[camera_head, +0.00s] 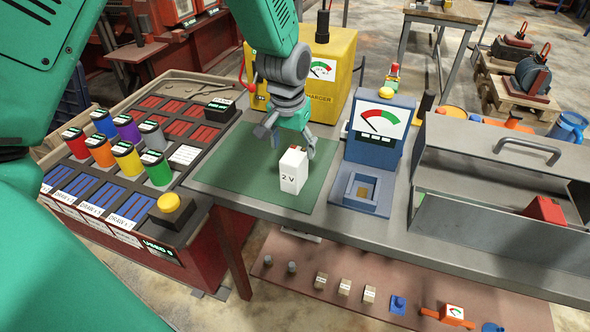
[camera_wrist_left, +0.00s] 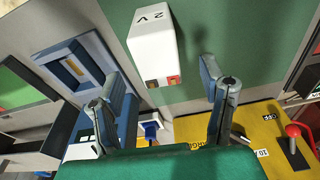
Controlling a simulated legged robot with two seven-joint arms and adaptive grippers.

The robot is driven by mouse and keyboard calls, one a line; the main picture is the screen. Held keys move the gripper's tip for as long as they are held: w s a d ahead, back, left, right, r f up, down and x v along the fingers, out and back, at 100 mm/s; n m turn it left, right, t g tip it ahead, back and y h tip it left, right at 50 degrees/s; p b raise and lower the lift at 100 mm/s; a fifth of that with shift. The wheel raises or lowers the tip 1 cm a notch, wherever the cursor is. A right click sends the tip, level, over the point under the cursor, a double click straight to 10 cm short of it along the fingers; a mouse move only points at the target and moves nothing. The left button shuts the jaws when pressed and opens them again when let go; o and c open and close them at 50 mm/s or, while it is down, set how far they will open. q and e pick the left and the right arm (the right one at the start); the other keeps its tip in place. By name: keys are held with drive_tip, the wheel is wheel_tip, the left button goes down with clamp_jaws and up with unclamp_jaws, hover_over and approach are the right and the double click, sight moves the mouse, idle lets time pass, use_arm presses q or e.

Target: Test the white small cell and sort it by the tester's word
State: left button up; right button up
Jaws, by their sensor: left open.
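The white small cell (camera_head: 290,176), marked 2 V, stands upright on the green mat (camera_head: 235,160). In the left wrist view the cell (camera_wrist_left: 153,42) is just beyond the fingertips, its terminals facing the camera. My left gripper (camera_head: 288,138) is open and empty, close above and behind the cell, with fingers spread to either side. The gripper also shows in the left wrist view (camera_wrist_left: 166,88). The blue tester (camera_head: 365,165) stands right of the mat, with a green, red and white dial and an empty-looking front socket (camera_head: 361,190). My right gripper is out of view.
A yellow charger (camera_head: 335,75) stands behind the mat. A tray (camera_head: 205,135) with coloured cells and slots is at the left, with a yellow button (camera_head: 170,203) at its front. A grey open-fronted box (camera_head: 490,185) holds a red object at the right. A lower shelf (camera_head: 330,305) carries small parts.

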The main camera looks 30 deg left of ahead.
sight(294, 155)
use_arm(q)
drive_tip(key=f, duration=0.4)
drive_tip(key=shift+w+f, duration=0.25)
drive_tip(key=shift+d+r, duration=0.1)
clamp_jaws()
